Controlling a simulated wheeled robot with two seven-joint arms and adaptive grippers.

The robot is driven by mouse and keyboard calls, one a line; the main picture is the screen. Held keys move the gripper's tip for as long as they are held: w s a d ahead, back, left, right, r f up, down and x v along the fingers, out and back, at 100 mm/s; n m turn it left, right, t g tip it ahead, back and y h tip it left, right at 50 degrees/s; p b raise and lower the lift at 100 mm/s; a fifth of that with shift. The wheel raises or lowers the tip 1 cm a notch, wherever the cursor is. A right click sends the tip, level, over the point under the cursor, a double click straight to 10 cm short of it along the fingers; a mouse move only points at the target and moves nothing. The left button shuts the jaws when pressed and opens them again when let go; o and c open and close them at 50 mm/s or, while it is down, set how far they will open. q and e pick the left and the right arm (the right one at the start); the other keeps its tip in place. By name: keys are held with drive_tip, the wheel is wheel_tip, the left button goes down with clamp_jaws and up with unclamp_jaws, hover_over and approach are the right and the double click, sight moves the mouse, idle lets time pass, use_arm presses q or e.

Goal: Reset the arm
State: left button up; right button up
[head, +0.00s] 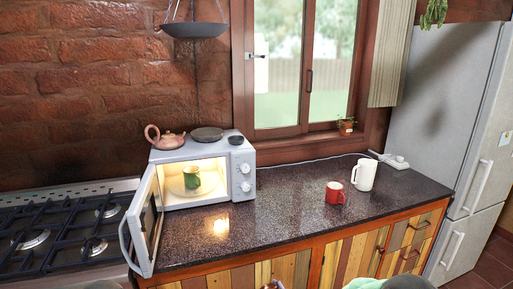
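Neither of my grippers can be made out in the head view. Only small teal and dark parts, which look like my own arm, show at the bottom edge right of centre. Their fingers cannot be seen. The white microwave (250,172) stands on the counter with its door (146,222) swung open toward the front left. A green mug (192,178) stands inside the lit microwave on its plate.
A red mug (335,193) and a white pitcher (364,175) stand on the dark counter (275,220). A teapot (165,139) sits on the microwave. A gas stove (60,235) is left, a fridge (437,115) right. The counter's middle is clear.

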drive_tip(key=s+d+f+m+g, duration=0.3)
drive_tip(key=s+f+m+g, duration=0.3)
drive_tip(key=s+f, duration=1)
drive_tip(key=s+f+m+g+p, duration=0.1)
drive_tip(key=s+m+g, duration=0.3)
drive_tip(key=s, duration=1.5)
drive_tip(key=shift+s+a+f+m, duration=0.15)
drive_tip(key=shift+a+f+m, duration=0.05)
drive_tip(key=shift+f+m, duration=0.35)
